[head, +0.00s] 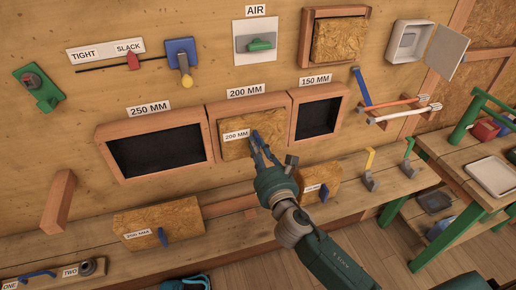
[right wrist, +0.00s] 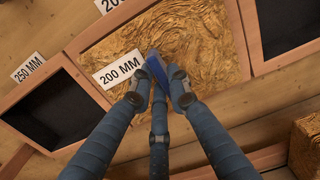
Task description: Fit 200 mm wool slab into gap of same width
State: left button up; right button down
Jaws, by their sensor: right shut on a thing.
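The 200 mm wool slab (head: 240,151) is a tan fibrous block with a white "200 MM" label and a blue handle. It stands at the wooden frame of the 200 mm gap (head: 212,124) and covers nearly all of the opening. It also fills much of the right wrist view (right wrist: 195,38), with frame wood along its sides. I cannot tell how deep it sits. My right gripper (head: 260,148) is shut on its blue handle (right wrist: 157,69); the fingers hide part of the handle and slab. My left gripper is not in view.
The 250 mm gap (head: 157,150) and 150 mm gap (head: 318,118) are dark and empty on either side. Another slab (head: 160,224) and a smaller one (head: 323,182) stand on the bench below. Coloured hooks (head: 370,181) stand to the right.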

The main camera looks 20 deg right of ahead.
jog(key=shift+w, duration=1.2)
jog(key=c, duration=1.6)
grip_release()
jog(key=shift+s, duration=0.15)
jog(key=s, duration=1.1)
jog(key=shift+s+d, duration=0.15)
jog(key=shift+s, duration=0.25)
